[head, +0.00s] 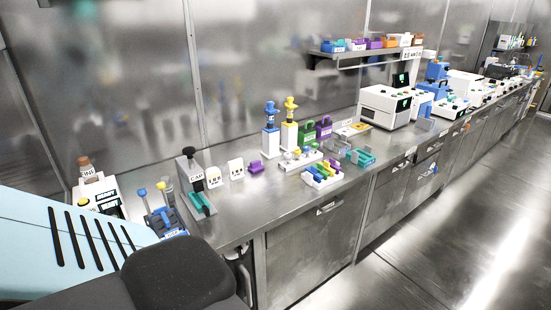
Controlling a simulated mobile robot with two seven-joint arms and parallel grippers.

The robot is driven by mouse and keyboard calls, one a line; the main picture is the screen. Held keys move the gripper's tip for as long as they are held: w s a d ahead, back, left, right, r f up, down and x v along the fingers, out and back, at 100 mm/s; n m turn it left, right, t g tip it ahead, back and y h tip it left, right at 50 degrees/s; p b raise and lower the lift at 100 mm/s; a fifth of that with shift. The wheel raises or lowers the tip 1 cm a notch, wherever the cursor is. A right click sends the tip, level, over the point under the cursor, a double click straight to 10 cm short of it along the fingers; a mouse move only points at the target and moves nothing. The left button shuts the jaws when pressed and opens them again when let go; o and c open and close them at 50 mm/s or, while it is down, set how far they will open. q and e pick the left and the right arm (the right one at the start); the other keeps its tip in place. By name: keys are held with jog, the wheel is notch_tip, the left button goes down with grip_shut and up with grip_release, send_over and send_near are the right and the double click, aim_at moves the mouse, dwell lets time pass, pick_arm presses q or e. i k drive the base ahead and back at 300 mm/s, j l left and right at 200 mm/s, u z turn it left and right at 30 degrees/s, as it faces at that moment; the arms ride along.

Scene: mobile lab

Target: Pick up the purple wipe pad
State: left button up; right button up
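A small purple block (255,167) sits on the steel bench, just right of two white labelled items; it may be the wipe pad, but it is too small to be sure. A larger purple holder (324,128) stands farther back beside a green one (308,133). Neither of my grippers shows in the head view. A light-blue slotted part and a dark part, probably mine, fill the lower left and hide the near bench end.
The bench (262,205) has a clear front strip. Near the purple block stand a black-topped press (189,165), pipettes on stands (270,140) and a rack of coloured pieces (322,174). A wall shelf (365,52) hangs above the back. Floor (430,255) at right is open.

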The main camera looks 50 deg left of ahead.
aim_at(256, 166)
jog(key=i, duration=1)
jog(key=i+u, duration=0.1)
jog(key=i, duration=0.95)
jog(key=l+u, duration=0.1)
jog(key=u, duration=2.7)
